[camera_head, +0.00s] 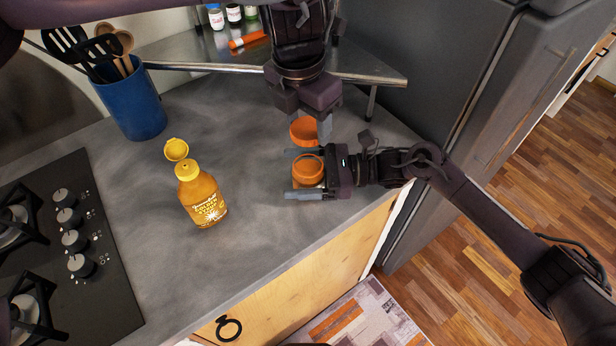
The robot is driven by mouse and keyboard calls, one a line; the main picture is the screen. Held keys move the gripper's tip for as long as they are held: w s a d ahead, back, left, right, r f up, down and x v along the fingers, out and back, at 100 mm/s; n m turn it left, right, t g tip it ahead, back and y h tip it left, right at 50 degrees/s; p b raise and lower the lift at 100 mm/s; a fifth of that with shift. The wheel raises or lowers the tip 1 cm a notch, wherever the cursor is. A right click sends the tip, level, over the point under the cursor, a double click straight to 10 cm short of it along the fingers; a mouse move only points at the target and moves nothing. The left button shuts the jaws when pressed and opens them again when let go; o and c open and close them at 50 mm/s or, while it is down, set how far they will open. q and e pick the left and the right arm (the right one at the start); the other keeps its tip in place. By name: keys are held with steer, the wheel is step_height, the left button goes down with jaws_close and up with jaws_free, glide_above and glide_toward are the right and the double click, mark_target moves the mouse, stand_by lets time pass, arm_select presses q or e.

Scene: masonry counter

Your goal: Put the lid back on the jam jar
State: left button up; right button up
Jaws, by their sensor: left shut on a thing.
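The jam jar (308,172) stands on the grey counter near its right end, its orange round mouth facing up. My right gripper (304,174) reaches in from the right with one finger on each side of the jar. I cannot tell whether both fingers press on it. The orange lid (303,131) is held by my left gripper (314,126), which points down from above. The lid is tilted and shows just behind the jar in the picture, apart from the jar's mouth. The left fingers partly hide behind the lid and the gripper body.
A yellow sauce bottle (203,196) with its flip cap open stands left of the jar. A blue utensil crock (136,104) is at the back left, a stove (98,240) at the left. A metal corner shelf (366,66) with small jars is behind. The counter's front edge is close.

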steer(key=c, duration=1.3)
arm_select(q)
glide_above(308, 160)
steer(key=shift+a+f, duration=0.1)
steer(key=shift+f, duration=2.4)
steer(key=shift+s+f, duration=0.1)
steer(key=shift+f, duration=0.75)
steer(key=shift+f, duration=0.55)
